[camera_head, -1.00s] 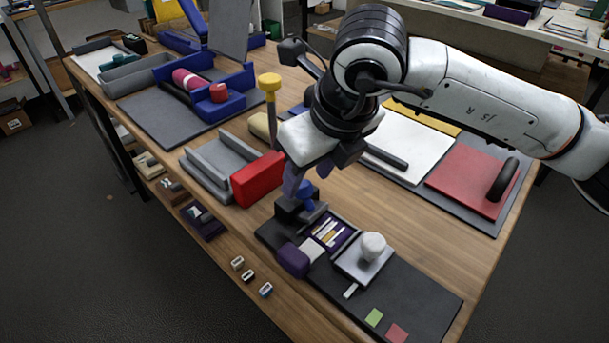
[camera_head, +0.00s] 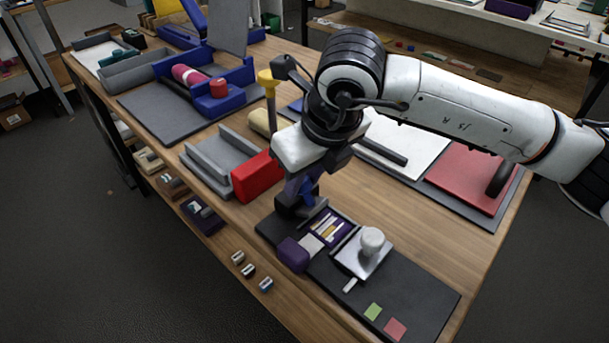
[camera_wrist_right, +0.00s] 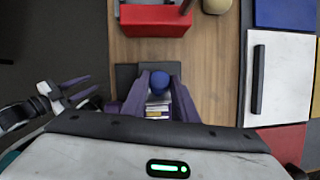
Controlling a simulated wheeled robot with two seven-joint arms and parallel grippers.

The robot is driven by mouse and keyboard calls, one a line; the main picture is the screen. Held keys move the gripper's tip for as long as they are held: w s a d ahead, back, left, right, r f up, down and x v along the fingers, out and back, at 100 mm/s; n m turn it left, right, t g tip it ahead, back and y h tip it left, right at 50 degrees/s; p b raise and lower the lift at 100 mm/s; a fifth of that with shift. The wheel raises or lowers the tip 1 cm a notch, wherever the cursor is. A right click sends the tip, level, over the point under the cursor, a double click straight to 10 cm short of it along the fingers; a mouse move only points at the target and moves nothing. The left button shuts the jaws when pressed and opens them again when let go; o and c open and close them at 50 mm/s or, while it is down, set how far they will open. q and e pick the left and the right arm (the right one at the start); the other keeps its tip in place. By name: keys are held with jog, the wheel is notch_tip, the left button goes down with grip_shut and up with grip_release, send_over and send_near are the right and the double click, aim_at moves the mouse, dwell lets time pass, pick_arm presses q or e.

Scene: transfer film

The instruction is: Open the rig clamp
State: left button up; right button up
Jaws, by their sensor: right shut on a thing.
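The rig clamp has a dark block (camera_head: 287,207) and a blue handle (camera_head: 308,187) at the back end of the dark mat. My right gripper (camera_head: 300,189) points down over the clamp, its purple fingers shut on the blue handle. In the right wrist view the rounded blue handle (camera_wrist_right: 159,80) lies between the two fingers. The fingers and wrist hide part of the clamp, so the lever's exact angle is hard to tell. My left gripper (camera_wrist_right: 80,91) shows at the left of the right wrist view, its two fingers apart and empty.
On the dark mat (camera_head: 430,297), a purple tray (camera_head: 345,226), a purple block (camera_head: 293,255) and a silver plate with a white knob (camera_head: 372,241) sit close to the clamp. A red block (camera_head: 257,176) and a yellow-topped post (camera_head: 267,80) stand behind it.

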jog(key=shift+w+a+r+g+h+p, duration=0.1)
jog(key=shift+w+a+g+h+p, duration=0.25)
jog(key=shift+w+a+g+h, duration=0.25)
jog(key=shift+w+a+f+g+h+p, duration=0.2)
jog(key=shift+w+a+g+h+p, duration=0.15)
jog(key=shift+g+h, duration=0.3)
jog(key=shift+w+a+f+g+h+p, duration=0.25)
jog(key=shift+g+h+p, duration=0.15)
jog(key=shift+g+h, duration=0.2)
jog(key=o, duration=1.1)
jog(key=shift+c, duration=0.2)
jog(key=shift+r, duration=0.1)
notch_tip(320, 180, up, 10)
jog(key=a+b, duration=0.1)
jog(key=shift+a, duration=0.2)
